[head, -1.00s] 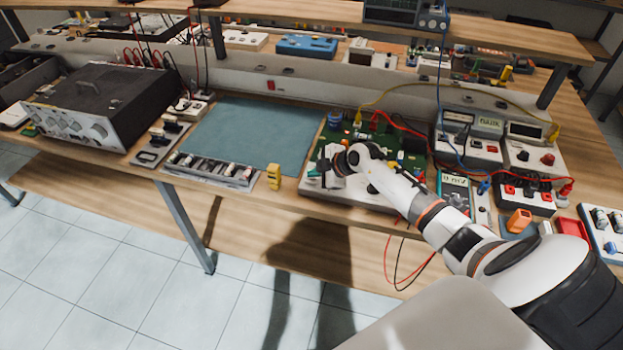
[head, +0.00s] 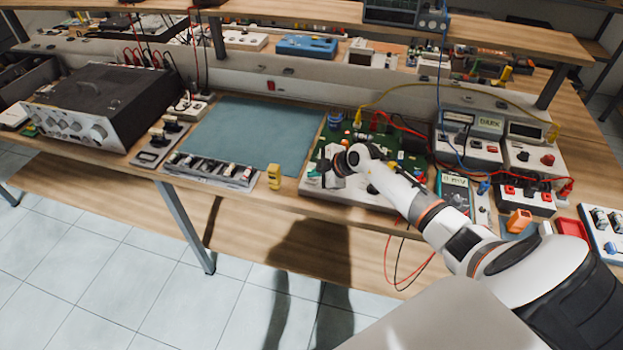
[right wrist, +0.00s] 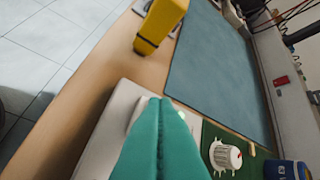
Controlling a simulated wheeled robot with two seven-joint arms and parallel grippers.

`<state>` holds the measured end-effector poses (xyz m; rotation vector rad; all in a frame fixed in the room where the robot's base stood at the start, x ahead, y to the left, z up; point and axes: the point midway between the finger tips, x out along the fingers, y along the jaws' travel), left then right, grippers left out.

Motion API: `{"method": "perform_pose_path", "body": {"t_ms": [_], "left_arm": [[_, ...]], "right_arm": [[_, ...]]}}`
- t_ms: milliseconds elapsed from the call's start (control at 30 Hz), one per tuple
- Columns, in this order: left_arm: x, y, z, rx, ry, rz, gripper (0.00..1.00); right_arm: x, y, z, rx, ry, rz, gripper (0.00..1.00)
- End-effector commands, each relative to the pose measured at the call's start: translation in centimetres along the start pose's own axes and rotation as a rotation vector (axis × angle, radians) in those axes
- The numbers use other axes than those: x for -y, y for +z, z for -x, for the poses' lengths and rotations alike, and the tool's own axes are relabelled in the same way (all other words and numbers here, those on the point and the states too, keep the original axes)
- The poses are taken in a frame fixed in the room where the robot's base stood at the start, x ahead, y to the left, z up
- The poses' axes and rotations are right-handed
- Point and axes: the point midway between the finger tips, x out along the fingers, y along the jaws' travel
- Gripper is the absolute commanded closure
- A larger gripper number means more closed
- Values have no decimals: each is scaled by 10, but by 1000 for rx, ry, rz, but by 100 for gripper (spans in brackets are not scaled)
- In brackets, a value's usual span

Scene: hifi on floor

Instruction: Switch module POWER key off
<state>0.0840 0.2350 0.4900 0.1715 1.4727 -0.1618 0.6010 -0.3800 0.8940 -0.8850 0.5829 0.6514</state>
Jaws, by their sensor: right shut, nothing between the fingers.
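The module is a green circuit board (head: 413,160) with a pale front panel (head: 372,197) on the bench at centre right. My right gripper (right wrist: 160,104) is shut and empty, its teal fingers together over the pale panel in the right wrist view. A white rocker-like part (right wrist: 138,112) shows just beyond the fingertips, partly covered by them. I cannot tell whether they touch it, nor read any POWER label. In the head view my right wrist hides much of the panel's left part. My left gripper is out of view.
A yellow block (head: 274,176) stands left of the module, beside a blue mat (head: 250,135). A white knob (right wrist: 225,155) rises from the board near my fingers.

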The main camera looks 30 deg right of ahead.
Motion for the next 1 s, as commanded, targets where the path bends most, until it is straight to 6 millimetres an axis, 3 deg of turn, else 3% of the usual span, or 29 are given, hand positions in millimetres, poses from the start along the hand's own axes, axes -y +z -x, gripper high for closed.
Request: {"method": "perform_pose_path", "body": {"t_ms": [1000], "left_arm": [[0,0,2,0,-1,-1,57]], "right_arm": [[-5,-4,-6,0,0,0,100]]}}
